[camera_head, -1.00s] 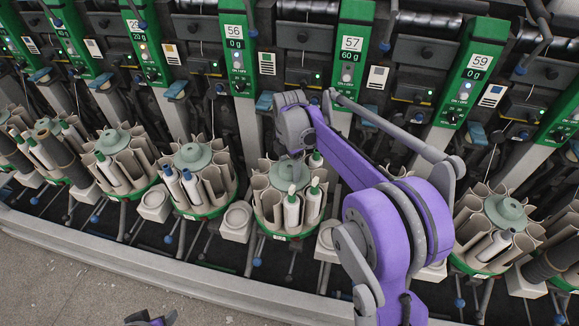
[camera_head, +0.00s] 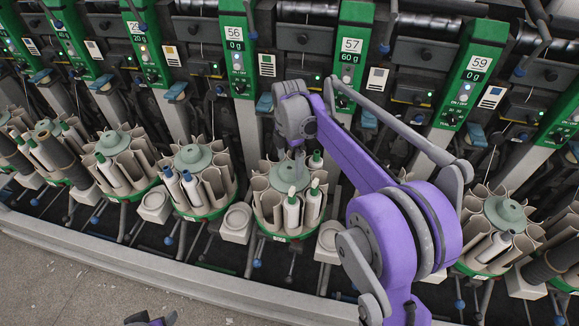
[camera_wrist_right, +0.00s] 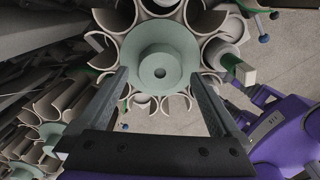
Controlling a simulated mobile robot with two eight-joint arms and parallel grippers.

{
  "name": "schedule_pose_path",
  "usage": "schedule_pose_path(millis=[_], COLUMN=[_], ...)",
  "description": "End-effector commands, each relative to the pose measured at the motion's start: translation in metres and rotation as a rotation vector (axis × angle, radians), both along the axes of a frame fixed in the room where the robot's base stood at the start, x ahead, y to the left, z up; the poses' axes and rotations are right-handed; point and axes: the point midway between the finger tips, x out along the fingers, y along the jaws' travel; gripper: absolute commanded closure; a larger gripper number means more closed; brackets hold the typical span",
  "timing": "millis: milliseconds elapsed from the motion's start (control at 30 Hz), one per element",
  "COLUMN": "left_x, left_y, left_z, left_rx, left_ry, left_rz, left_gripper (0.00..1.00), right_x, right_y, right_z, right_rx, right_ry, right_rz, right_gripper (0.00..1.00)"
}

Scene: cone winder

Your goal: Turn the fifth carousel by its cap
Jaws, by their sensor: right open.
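The carousel (camera_head: 283,233) under my right gripper has a pale green domed cap (camera_head: 270,181) in the middle. Grey-beige open tubes ring the cap, and white bobbins with green tips stand in the front ones. My right gripper (camera_head: 298,166) points down above this cap and hides part of it. In the right wrist view the round cap (camera_wrist_right: 160,50) with its central hole lies between the two fingers of my open gripper (camera_wrist_right: 160,80). The fingers stand apart on either side of it; I cannot tell whether they touch.
Similar carousels stand in a row, with one to the left (camera_head: 193,155) and one to the right (camera_head: 505,212). A pale box with a round top (camera_head: 236,222) stands close beside. Green panels (camera_head: 348,60) rise behind. A grey rail (camera_head: 150,265) runs along the front.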

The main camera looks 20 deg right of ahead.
Motion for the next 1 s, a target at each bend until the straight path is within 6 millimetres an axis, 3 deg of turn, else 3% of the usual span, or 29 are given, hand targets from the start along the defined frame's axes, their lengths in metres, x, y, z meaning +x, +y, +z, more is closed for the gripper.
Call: schedule_pose_path(millis=[200, 400, 1000], left_x=[0.001, 0.002, 0.002], left_y=[0.0, 0.0, 0.0], left_z=[0.004, 0.006, 0.006], left_rx=[0.0, 0.0, 0.0], left_ry=[-0.002, -0.003, -0.003], left_rz=[0.0, 0.0, 0.0], left_gripper=[0.39, 0.39, 0.39], right_x=[0.0, 0.0, -0.001], right_y=[0.0, 0.0, 0.0], right_z=[0.046, 0.07, 0.076], right_rx=[0.0, 0.0, -0.001], right_ry=[0.0, 0.0, -0.002], right_rz=[0.0, 0.0, -0.006], right_gripper=[0.0, 0.0, 0.0])
